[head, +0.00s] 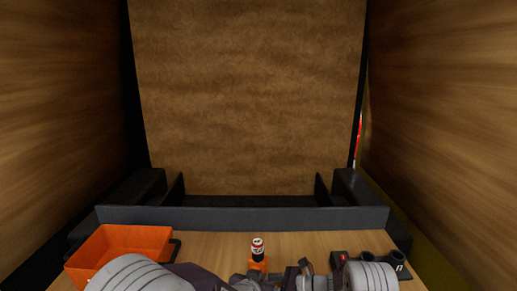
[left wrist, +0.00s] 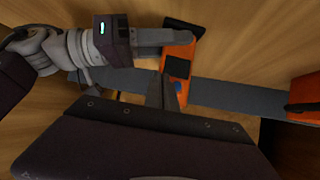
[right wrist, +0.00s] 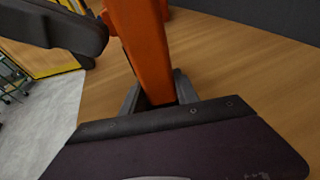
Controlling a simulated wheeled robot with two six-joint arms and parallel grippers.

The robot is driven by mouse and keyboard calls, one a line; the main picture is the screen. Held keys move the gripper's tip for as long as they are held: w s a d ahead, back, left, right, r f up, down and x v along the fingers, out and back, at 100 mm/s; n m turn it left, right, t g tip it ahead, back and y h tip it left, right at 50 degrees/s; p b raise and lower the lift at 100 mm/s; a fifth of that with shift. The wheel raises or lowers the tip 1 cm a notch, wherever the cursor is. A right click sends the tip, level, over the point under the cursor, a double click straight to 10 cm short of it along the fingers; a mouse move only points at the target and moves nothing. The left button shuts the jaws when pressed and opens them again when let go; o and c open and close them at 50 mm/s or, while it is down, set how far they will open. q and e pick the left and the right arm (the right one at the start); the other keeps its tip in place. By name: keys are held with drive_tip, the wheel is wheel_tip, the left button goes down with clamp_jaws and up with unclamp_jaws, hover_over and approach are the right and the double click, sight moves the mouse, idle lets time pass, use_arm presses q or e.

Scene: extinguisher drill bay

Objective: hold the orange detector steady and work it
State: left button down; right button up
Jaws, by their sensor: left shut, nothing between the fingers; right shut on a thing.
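My left gripper (left wrist: 163,90) is shut and empty. In the head view, the detector (head: 258,264) is low in the middle, partly hidden by my grippers.
An orange tray (head: 108,241) stands at the left of the wooden bench (head: 215,242). A black holder (head: 398,263) with round openings is at the right. A low dark grey wall (head: 240,218) runs along the back, and tall brown panels (head: 250,90) stand around.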

use_arm(q)
drive_tip(key=shift+w, duration=0.1)
idle(0.5)
drive_tip(key=shift+s+d, duration=0.25)
drive_tip(key=shift+s, duration=0.8)
drive_tip(key=shift+s+d, duration=0.2)
drive_tip(key=shift+s, duration=0.75)
drive_tip(key=shift+s+d, duration=0.25)
drive_tip(key=shift+s, duration=0.75)
drive_tip(key=shift+s+d, duration=0.2)
drive_tip(key=shift+s, duration=0.75)
